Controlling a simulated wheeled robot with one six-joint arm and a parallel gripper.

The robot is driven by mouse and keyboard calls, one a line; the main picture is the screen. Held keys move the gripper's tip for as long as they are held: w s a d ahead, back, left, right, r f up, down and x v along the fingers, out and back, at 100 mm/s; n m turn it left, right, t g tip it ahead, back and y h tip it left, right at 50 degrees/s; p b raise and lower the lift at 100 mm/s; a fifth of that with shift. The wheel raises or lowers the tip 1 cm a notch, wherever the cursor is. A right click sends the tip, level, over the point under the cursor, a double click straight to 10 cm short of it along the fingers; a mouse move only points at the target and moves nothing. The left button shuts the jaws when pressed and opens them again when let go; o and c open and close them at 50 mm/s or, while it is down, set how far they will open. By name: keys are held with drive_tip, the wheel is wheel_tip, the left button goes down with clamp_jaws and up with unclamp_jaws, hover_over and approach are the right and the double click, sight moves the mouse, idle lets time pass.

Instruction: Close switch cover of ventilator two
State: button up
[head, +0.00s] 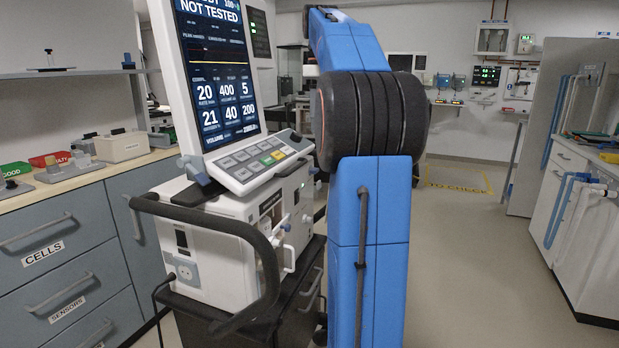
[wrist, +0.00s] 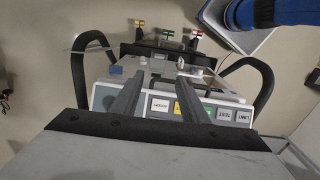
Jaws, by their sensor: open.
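A white ventilator (head: 235,220) stands on a dark cart at the left of the head view, its tilted screen (head: 212,75) reading "NOT TESTED". A keypad (head: 258,160) is below the screen; it also shows in the wrist view (wrist: 222,112). I cannot make out a number on the machine. A small dark switch-like part (head: 181,239) and a socket are on its near side; I cannot tell which part is the switch cover. My gripper (wrist: 160,76) is open and empty, its fingers over the ventilator and keypad in the wrist view. In the head view my arm hides the gripper.
A black handle (head: 262,250) curves around the ventilator's near side; black loops flank the machine in the wrist view. Yellow, green (wrist: 168,33) and red fittings stand beyond it. Drawers (head: 70,285) are at left, a white cabinet (head: 565,215) at right. The floor (head: 470,270) between is clear.

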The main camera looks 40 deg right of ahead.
approach(311, 188)
drive_tip(key=f, duration=0.2)
drive_tip(key=s+f, duration=0.1)
drive_tip(key=f, duration=0.1)
drive_tip(key=s+d+f, duration=0.1)
drive_tip(key=f, duration=0.1)
drive_tip(key=shift+s, duration=0.2)
clamp_jaws()
